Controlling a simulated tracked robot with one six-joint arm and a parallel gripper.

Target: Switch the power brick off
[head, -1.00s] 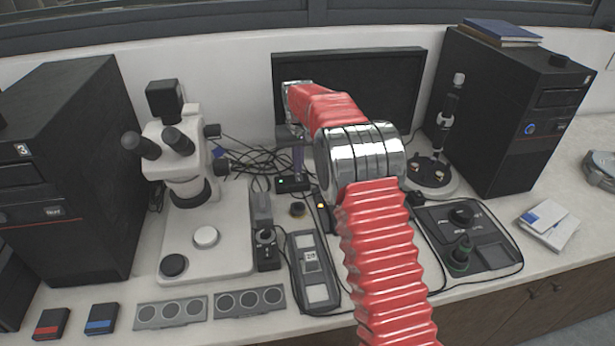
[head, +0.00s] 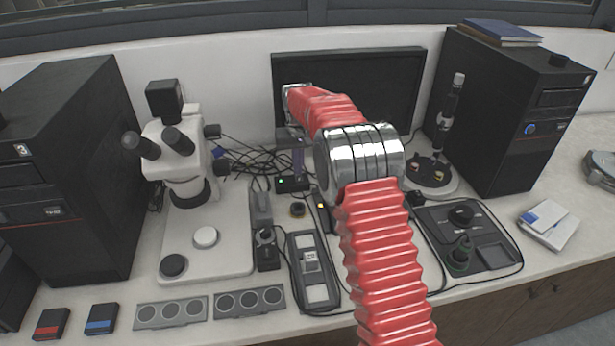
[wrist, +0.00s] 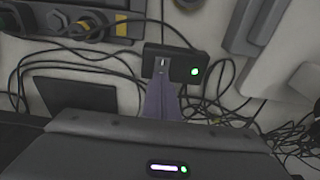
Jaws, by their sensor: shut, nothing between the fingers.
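The power brick (head: 293,184) is a small black box on the bench behind the yellow-ringed knob, with a green light lit at its left end. In the wrist view the brick (wrist: 174,63) lies just past my fingertips, its green light on the right. My gripper (head: 298,174) is shut and empty, pointing down at the brick. In the wrist view my gripper (wrist: 161,72) overlaps the brick's near side, beside a small pale mark that may be its switch. I cannot tell whether the tips touch it. The fingers partly hide the brick.
A black box with an amber light (head: 322,208) and a yellow-ringed knob (head: 297,209) sit close in front. Loose cables (head: 250,160) tangle to the left. The microscope (head: 185,170) stands left, and a monitor (head: 390,85) stands behind my arm.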

